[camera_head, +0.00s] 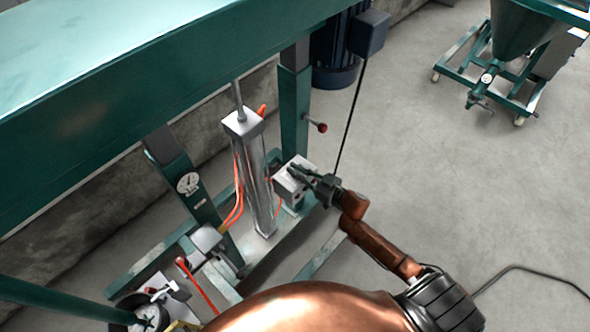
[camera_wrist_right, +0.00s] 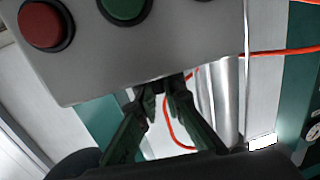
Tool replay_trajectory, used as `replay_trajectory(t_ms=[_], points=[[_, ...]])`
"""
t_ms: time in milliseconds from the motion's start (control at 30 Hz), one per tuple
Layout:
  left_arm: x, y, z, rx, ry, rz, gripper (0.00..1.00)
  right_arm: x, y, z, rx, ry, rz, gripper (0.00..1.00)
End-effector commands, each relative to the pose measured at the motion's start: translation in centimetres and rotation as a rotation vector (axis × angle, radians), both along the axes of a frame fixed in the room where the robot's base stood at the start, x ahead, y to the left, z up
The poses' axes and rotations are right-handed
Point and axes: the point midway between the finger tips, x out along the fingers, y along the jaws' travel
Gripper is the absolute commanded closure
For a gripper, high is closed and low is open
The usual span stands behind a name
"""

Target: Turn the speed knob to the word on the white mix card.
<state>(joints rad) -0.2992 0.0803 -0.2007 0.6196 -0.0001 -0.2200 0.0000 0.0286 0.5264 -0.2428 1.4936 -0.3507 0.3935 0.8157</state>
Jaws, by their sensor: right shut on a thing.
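The grey control box (camera_head: 285,186) is fixed low on the green machine frame, right of the metal cylinder. In the right wrist view the box (camera_wrist_right: 150,65) fills the top, with a red button (camera_wrist_right: 44,24) and a green button (camera_wrist_right: 122,8). My right gripper (camera_head: 300,173) is at the box. In the wrist view its fingers (camera_wrist_right: 164,87) come together on a small dark part at the box's lower edge. That part looks like the speed knob, but the fingers mostly hide it; its pointer and words cannot be read. I cannot make out the mix card's word.
A metal cylinder (camera_head: 257,180) with orange hoses stands left of the box. A gauge (camera_head: 188,183) sits on a green post. A red-tipped lever (camera_head: 318,127) sticks out above the box. A black cable hangs close to my right gripper. The floor at right is open, with a wheeled hopper (camera_head: 520,35) farther back.

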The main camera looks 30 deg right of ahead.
Motion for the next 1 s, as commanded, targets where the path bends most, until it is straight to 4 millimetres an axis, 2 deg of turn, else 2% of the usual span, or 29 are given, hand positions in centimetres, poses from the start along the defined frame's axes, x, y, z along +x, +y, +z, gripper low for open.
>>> replay_trajectory(t_ms=[167,400,700,800,1000], points=[[-0.3,0.0,-0.6,0.000,0.005,0.000,0.60,0.1,-0.3,-0.2,-0.010,0.002,0.150,1.00],[-1.5,0.0,-2.9,0.000,0.025,0.001,0.60,0.2,-0.2,-0.6,-0.006,0.003,0.360,1.00],[-2.5,0.0,-4.7,0.001,0.045,0.004,0.60,0.1,-0.2,-0.5,-0.003,0.003,0.499,1.00],[0.3,-0.4,-4.6,-0.001,0.031,0.016,0.60,0.1,-0.1,-0.5,-0.003,0.003,0.540,1.00],[4.1,-0.9,-4.1,-0.003,0.029,0.034,0.60,0.1,-0.2,-0.5,-0.002,0.003,0.620,1.00]])
